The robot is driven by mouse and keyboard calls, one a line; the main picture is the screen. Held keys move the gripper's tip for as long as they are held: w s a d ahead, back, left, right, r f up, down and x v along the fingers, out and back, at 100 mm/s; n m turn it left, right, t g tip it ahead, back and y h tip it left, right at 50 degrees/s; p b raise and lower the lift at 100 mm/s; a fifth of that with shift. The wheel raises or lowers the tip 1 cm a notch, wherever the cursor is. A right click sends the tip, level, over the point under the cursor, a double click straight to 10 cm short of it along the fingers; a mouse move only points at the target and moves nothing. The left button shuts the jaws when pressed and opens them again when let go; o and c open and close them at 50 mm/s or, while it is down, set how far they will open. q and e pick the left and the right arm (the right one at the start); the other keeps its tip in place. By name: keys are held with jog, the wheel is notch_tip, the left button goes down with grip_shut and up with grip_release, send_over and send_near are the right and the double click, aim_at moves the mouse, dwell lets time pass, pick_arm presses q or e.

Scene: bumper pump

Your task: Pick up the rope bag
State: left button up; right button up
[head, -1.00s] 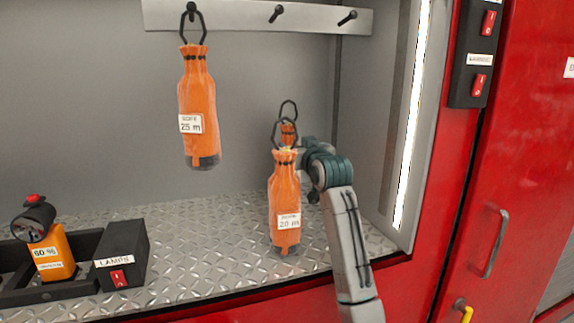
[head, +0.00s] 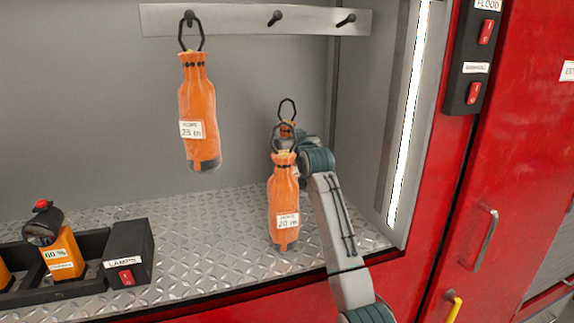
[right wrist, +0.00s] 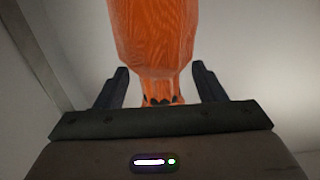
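A rope bag marked 20 m (head: 284,190), orange with a black loop, is upright near the front of the shelf. A second orange bag (head: 288,131) is mostly hidden behind it; its neck and black loop show above. A third, marked 25 m (head: 197,100), hangs from the left hook. My right wrist reaches in from the right, its fingers hidden behind the front bag. In the right wrist view, my right gripper (right wrist: 160,68) is open, its fingers either side of an orange bag's neck (right wrist: 163,93), gaps on both sides. I cannot tell for certain which bag. My left gripper is out of view.
A rail (head: 235,20) on the back wall has two empty hooks at right. A black lamp box (head: 128,255) and a charger tray with an orange lamp (head: 62,255) stand at left. The compartment's lit right edge (head: 409,120) is close to my arm.

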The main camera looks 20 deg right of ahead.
grip_shut()
jog(key=shift+r, duration=0.2)
jog(key=shift+w, duration=0.1)
